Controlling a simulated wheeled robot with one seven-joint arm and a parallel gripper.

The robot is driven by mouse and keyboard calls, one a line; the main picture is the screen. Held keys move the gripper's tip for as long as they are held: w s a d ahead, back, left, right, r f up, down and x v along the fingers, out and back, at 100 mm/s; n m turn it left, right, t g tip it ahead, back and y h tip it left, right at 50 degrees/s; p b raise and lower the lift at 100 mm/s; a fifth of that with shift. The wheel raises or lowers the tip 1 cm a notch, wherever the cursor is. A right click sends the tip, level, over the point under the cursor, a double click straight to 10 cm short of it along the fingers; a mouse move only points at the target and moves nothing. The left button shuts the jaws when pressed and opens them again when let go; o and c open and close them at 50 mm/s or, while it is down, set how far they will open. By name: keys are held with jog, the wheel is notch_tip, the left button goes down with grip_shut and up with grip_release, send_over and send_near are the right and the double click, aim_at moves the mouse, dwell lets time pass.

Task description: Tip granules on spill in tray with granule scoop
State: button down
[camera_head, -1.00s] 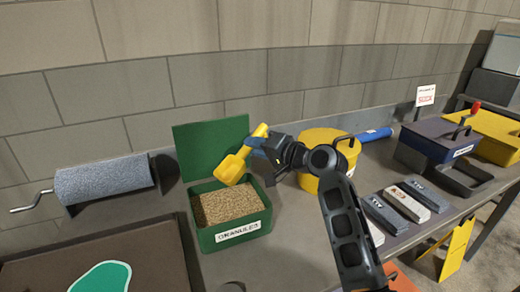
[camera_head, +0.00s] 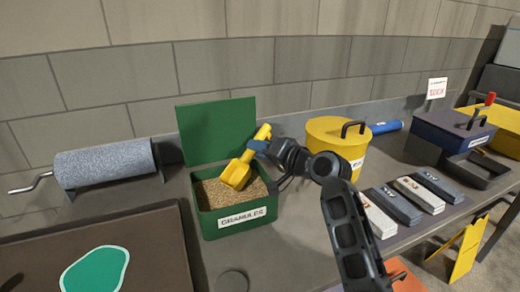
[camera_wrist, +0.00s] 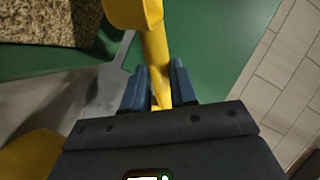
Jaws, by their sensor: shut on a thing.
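The yellow granule scoop (camera_head: 236,174) is in my gripper (camera_head: 259,146), which is shut on its handle. The scoop tilts with its bowl low at the granules (camera_head: 213,194) in the open green granule bin (camera_head: 208,226); I cannot tell whether it touches them. The wrist view shows the scoop (camera_wrist: 152,48) between my fingers (camera_wrist: 160,88), with granules (camera_wrist: 45,22) at the upper left. The inside of the bowl is hidden there. The green spill (camera_head: 97,272) lies in the dark brown tray (camera_head: 150,240) at the lower left of the head view.
The bin's green lid (camera_head: 217,128) stands up behind it. A grey roll with a crank (camera_head: 105,165) is behind the tray. A yellow lidded tub (camera_head: 330,140) stands right of the bin. Several labelled bars (camera_head: 405,205) and a blue lidded box (camera_head: 446,138) are further right.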

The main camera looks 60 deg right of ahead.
jog(key=shift+f, duration=0.4)
dwell(0.6)
notch_tip(320, 180, up, 7)
jog(key=p, duration=0.6)
dwell(0.7)
